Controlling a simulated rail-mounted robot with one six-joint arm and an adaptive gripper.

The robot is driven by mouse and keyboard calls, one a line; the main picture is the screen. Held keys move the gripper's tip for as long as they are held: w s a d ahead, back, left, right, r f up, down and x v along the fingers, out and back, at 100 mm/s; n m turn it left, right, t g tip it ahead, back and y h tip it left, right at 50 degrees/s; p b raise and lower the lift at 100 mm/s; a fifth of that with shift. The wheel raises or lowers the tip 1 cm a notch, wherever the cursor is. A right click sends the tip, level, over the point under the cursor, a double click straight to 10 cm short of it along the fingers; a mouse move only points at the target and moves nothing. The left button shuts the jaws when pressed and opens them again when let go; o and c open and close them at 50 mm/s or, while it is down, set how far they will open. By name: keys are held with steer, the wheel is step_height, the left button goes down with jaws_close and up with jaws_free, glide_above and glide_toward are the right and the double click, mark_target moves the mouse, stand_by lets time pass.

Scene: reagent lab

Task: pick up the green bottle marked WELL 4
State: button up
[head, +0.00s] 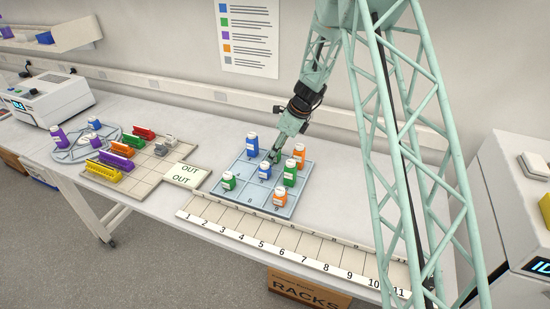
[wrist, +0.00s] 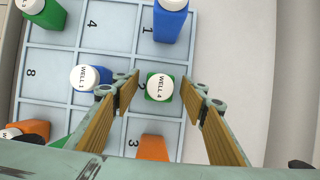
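The green bottle marked WELL 4 (wrist: 159,84) stands upright in a cell of the blue-grey grid tray (wrist: 113,32), its white cap facing the wrist camera. In the wrist view my gripper (wrist: 158,93) is open, with one finger on each side of the bottle and a gap showing on both sides. In the head view my gripper (head: 274,157) is low over the back row of the tray (head: 244,203) and hides this bottle.
In the wrist view a blue WELL 1 bottle (wrist: 90,79) stands close to the left finger. An orange bottle (wrist: 153,148) and another blue bottle (wrist: 169,20) occupy neighbouring cells. A numbered rail (head: 295,252) runs along the tray's front; an OUT plate (head: 185,175) lies left.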

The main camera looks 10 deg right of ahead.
steer(key=shift+c, duration=0.5)
steer(key=c, duration=0.8)
steer(key=shift+r, duration=0.2)
steer(key=shift+c, duration=0.2)
steer(key=shift+r+p, duration=0.4)
steer(key=shift+r, duration=4.45)
